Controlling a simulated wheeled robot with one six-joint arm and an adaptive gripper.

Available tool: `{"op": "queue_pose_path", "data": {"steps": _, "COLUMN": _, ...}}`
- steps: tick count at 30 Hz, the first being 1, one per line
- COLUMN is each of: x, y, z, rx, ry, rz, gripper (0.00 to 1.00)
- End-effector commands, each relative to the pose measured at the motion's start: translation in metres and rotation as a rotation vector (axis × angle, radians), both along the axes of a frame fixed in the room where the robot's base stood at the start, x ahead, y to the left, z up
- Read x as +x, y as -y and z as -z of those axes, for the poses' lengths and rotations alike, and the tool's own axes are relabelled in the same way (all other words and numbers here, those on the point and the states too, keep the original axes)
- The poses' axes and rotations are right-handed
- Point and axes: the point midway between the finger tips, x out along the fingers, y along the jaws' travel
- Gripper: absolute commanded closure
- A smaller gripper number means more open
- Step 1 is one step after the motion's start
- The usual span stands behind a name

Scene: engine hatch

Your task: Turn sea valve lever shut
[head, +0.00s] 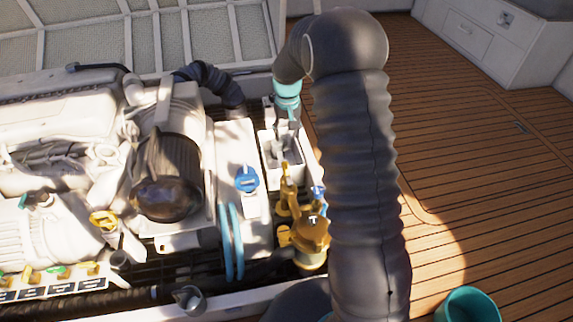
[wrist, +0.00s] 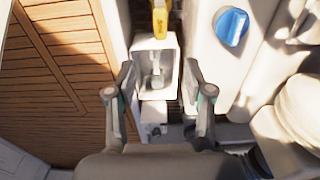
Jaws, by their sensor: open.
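Brass-coloured valve fittings (head: 307,235) stand in the hatch just left of my arm in the head view. An upright yellow-brass piece (head: 287,182) rises from them, and a small blue part (head: 319,194) shows beside my sleeve. I cannot tell for sure which is the sea valve lever. A yellow piece (wrist: 160,18) shows at the top of the wrist view, beyond my fingertips. My gripper (wrist: 159,72) is open and empty, pointing down over a white box (wrist: 170,53) with a grey metal fitting inside. In the head view my gripper (head: 284,124) is small and partly shaded.
A blue cap (head: 247,179) sits on a white housing left of the fittings; it also shows in the wrist view (wrist: 232,26). The engine (head: 60,150) fills the left. Open wooden deck (head: 460,150) lies right. My sleeved arm hides part of the hatch edge.

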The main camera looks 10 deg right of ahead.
Motion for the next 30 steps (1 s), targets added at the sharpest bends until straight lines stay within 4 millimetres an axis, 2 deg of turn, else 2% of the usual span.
{"op": "queue_pose_path", "data": {"steps": 1, "x": 0.004, "y": 0.000, "z": 0.011, "rx": 0.000, "ry": -0.010, "rz": 0.000, "gripper": 0.48}}
{"op": "queue_pose_path", "data": {"steps": 3, "x": 0.009, "y": 0.000, "z": 0.021, "rx": 0.000, "ry": -0.019, "rz": 0.000, "gripper": 0.48}}
{"op": "queue_pose_path", "data": {"steps": 14, "x": 0.013, "y": 0.000, "z": 0.056, "rx": 0.000, "ry": -0.031, "rz": 0.000, "gripper": 0.48}}
{"op": "queue_pose_path", "data": {"steps": 30, "x": 0.012, "y": 0.000, "z": 0.150, "rx": -0.001, "ry": -0.030, "rz": 0.000, "gripper": 0.48}}
